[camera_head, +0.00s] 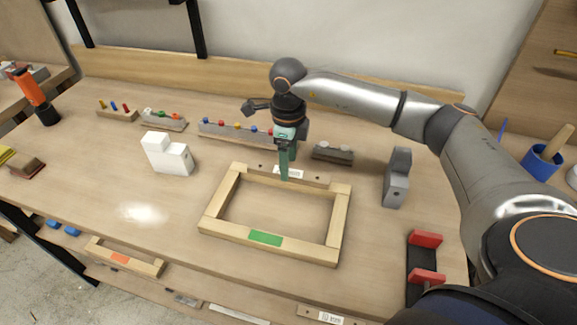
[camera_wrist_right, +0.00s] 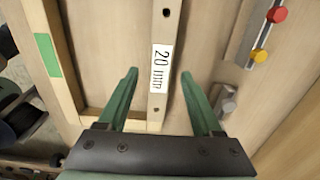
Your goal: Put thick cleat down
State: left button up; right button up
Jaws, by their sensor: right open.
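The thick cleat (camera_head: 318,180) is a pale wooden strip with screw holes and a white label. The label reads 20 mm in the right wrist view (camera_wrist_right: 163,22). It lies along the back side of a wooden frame (camera_head: 215,215) on the bench; I cannot tell whether it rests on the frame or directly on the bench. My right gripper (camera_head: 284,172) points down at the cleat's middle. Its green fingers (camera_wrist_right: 159,75) are open, one on each side of the cleat, with gaps visible. My left gripper is not in view.
A white stepped block (camera_head: 168,155) stands left of the frame, and a grey block (camera_head: 397,180) stands right. Racks with coloured pegs (camera_head: 225,130) line the back. A red-and-black clamp (camera_head: 424,260) lies at the right front.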

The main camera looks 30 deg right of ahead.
notch_tip(320, 180, up, 10)
dwell(0.3)
